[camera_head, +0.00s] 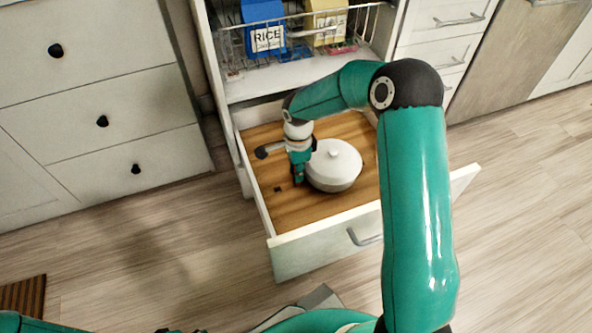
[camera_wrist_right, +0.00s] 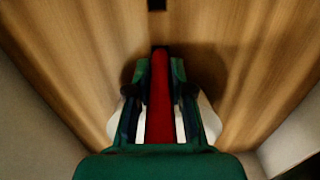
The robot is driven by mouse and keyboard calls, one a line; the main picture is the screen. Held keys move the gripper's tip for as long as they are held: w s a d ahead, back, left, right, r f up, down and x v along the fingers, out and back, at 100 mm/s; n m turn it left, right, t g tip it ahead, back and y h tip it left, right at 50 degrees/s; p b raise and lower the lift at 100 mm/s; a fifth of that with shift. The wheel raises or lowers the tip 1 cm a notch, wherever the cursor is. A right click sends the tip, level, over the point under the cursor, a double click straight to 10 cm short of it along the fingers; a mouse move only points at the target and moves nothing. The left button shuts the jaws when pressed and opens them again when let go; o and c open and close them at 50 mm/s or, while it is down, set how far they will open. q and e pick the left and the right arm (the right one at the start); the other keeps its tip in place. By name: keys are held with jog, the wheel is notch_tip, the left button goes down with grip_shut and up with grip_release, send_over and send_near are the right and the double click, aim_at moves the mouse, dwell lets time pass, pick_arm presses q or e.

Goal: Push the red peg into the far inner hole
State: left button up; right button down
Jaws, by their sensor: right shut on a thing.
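The red peg (camera_wrist_right: 160,100) is between the two fingers of my right gripper (camera_wrist_right: 160,72) in the right wrist view, and the gripper is shut on it. The peg's far end meets or overlaps a dark square hole (camera_wrist_right: 160,47) in the wooden drawer floor; I cannot tell whether it has entered. Another dark hole (camera_wrist_right: 157,5) shows at the top edge of that view. In the head view my right gripper (camera_head: 298,179) points down inside the drawer, and the peg cannot be made out. A small dark hole (camera_head: 277,189) shows to its left. My left gripper is not in view.
A white-lidded pot (camera_head: 334,165) stands right beside my right gripper in the open drawer (camera_head: 330,240). Drawer walls enclose the space. Above is a shelf with a wire basket (camera_head: 290,40), a blue rice box (camera_head: 265,28) and a yellow box (camera_head: 328,20).

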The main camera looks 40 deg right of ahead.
jog(key=shift+f, duration=0.3)
jog(key=c, duration=1)
grip_release()
jog(key=shift+r, duration=0.1)
jog(key=shift+o, duration=0.2)
notch_tip(320, 180, up, 12)
jog(key=shift+f, duration=0.1)
